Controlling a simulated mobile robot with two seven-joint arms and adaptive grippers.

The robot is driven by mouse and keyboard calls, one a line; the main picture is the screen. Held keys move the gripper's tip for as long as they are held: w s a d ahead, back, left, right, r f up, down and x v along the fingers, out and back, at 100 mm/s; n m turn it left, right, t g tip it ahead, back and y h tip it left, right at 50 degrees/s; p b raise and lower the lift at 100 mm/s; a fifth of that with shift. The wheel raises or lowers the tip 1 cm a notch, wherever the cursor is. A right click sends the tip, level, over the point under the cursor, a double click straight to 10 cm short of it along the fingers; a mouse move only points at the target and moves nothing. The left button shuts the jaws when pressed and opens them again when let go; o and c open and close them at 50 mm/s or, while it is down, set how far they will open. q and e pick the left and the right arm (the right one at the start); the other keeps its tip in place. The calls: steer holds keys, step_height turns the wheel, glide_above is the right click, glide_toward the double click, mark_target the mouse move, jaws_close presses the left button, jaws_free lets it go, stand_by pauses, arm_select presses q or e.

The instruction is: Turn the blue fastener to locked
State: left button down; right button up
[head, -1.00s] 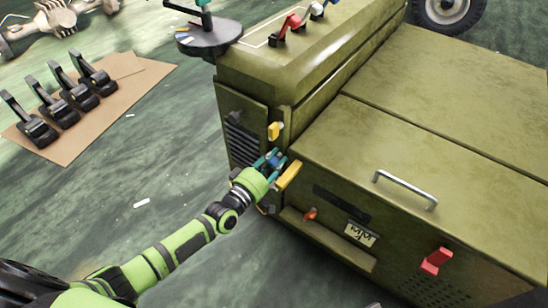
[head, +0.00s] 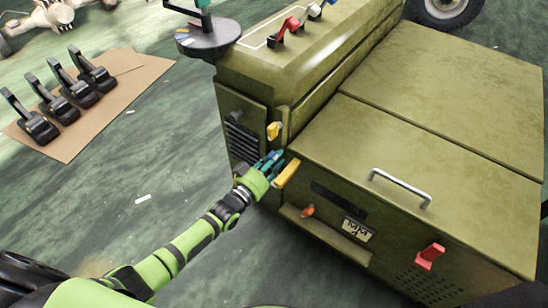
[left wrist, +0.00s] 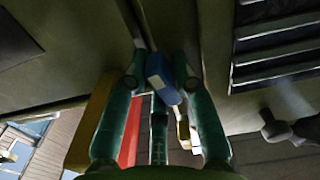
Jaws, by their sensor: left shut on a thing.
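The blue fastener (left wrist: 157,68) is a small blue handle on the green machine's side, by a seam between panels. In the left wrist view it lies tilted between my teal fingers. My left gripper (head: 273,159) reaches the machine's near corner in the head view and is shut on the fastener, which its fingers mostly hide there. The fingertips also show around it in the left wrist view (left wrist: 159,72). I cannot read a locked mark. My right gripper is not in view.
A yellow handle (head: 287,173) sits just right of my gripper, and another yellow fastener (head: 273,130) sits above it. An orange knob (head: 307,211), a red latch (head: 430,256) and a metal handle (head: 400,188) are on the machine.

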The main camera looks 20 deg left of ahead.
arm_select(q)
steer(key=shift+m, duration=1)
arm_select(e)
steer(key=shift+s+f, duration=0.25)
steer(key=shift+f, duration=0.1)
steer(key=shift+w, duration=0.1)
arm_select(q)
steer(key=c, duration=1.3)
jaws_free()
steer(key=v, duration=1.2)
